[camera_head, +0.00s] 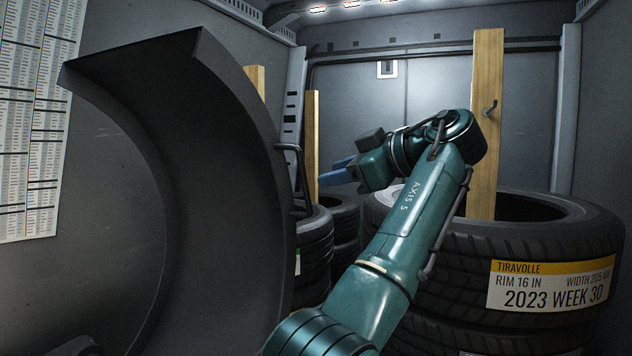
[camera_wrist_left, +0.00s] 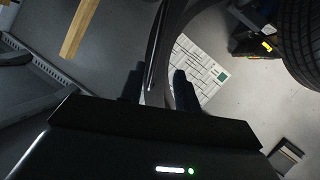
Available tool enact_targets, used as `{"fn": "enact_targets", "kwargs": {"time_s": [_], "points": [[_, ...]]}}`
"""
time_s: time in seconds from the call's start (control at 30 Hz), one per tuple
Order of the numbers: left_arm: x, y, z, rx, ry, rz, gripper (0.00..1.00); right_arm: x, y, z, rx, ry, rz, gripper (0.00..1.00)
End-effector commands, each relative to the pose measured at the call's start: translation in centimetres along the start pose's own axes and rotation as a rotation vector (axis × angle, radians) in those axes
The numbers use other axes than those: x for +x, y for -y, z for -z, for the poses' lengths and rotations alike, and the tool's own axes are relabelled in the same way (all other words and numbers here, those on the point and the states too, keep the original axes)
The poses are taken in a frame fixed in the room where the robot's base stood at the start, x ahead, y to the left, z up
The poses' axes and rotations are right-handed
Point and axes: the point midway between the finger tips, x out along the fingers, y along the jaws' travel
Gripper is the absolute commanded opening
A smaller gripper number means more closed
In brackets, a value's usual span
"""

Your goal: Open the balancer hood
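The balancer hood (camera_head: 215,190) is the large dark curved guard filling the left of the head view. A thin bent handle (camera_head: 299,165) stands out from its right edge. My left gripper (camera_head: 333,172) is just right of the handle, apart from it in that view, with its bluish fingers pointing left towards it. In the left wrist view the two dark fingers (camera_wrist_left: 157,88) are spread. A dark curved bar, likely the handle or hood edge (camera_wrist_left: 158,50), shows in line with the gap between them; I cannot tell its depth. My right gripper is not in view.
Stacked tyres (camera_head: 570,235) stand at the right, with more behind my arm. Wooden posts (camera_head: 487,120) rise among them. A printed chart (camera_head: 32,110) hangs on the left wall. A printed sheet (camera_wrist_left: 205,72) and another tyre (camera_wrist_left: 302,40) show in the wrist view.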

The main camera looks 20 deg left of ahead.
Motion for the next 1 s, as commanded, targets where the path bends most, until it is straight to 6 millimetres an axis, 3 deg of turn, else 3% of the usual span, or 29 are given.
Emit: {"fn": "enact_targets", "kwargs": {"time_s": [0.23,0.57,0.67,0.77,0.87,1.0], "points": [[-2.1,0.0,0.0,0.001,-0.001,0.001,0.33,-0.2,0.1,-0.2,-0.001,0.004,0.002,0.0],[-2.1,0.0,-0.1,0.002,0.001,0.001,0.33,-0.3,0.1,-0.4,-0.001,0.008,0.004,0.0],[-1.4,-0.1,-1.1,0.026,0.014,-0.007,0.33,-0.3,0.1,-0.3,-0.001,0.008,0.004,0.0],[0.6,-0.3,-4.0,0.097,0.053,-0.035,0.33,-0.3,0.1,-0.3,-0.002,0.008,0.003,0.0],[3.5,-0.3,-8.7,0.205,0.113,-0.084,0.33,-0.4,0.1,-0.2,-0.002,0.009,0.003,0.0],[7.7,0.9,-16.4,0.368,0.208,-0.179,0.33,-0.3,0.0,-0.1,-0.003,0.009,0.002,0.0]]}}
